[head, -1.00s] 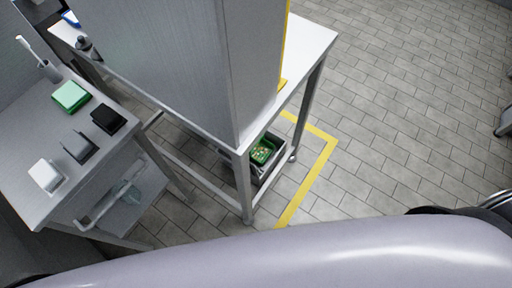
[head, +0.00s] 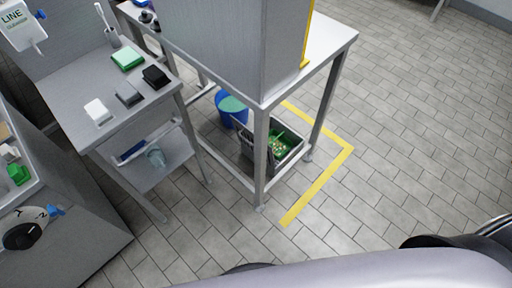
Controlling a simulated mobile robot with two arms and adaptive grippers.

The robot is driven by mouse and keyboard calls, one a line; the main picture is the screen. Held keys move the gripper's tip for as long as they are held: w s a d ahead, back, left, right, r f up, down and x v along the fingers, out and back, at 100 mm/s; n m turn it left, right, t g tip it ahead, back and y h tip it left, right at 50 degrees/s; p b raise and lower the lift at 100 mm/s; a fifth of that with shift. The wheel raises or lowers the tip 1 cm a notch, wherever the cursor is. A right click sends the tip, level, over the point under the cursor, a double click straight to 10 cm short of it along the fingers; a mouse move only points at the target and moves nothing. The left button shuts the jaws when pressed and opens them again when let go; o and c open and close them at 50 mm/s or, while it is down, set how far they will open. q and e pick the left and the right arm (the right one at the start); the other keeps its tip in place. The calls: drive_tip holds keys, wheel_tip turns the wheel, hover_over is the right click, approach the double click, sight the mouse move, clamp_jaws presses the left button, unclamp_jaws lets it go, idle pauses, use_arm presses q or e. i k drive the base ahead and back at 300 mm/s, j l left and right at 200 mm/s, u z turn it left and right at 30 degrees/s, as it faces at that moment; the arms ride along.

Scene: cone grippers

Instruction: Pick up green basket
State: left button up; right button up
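A green object (head: 284,142), possibly the green basket, sits inside a grey crate (head: 297,155) on the floor level under the tall table. Small light and reddish pieces show on it. The table's front leg and the crate wall hide part of it. A smaller green container (head: 18,174) is at the left edge among other small items; I cannot tell whether it is a basket. Neither of my grippers is in view.
The white-topped table (head: 336,42) carries a big grey cabinet (head: 235,45). A blue bin (head: 231,108) stands beneath it. A grey side table (head: 75,88) holds several small blocks. Yellow tape (head: 318,187) marks the floor; the tiled floor on the right is clear.

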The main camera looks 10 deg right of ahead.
sight(281, 146)
drive_tip(key=i+l+u, duration=0.1)
drive_tip(key=u, duration=0.3)
drive_tip(key=l+u, duration=0.2)
drive_tip(key=u, duration=0.2)
drive_tip(key=i+l+u, duration=0.1)
drive_tip(key=l+u, duration=0.25)
drive_tip(key=u, duration=0.4)
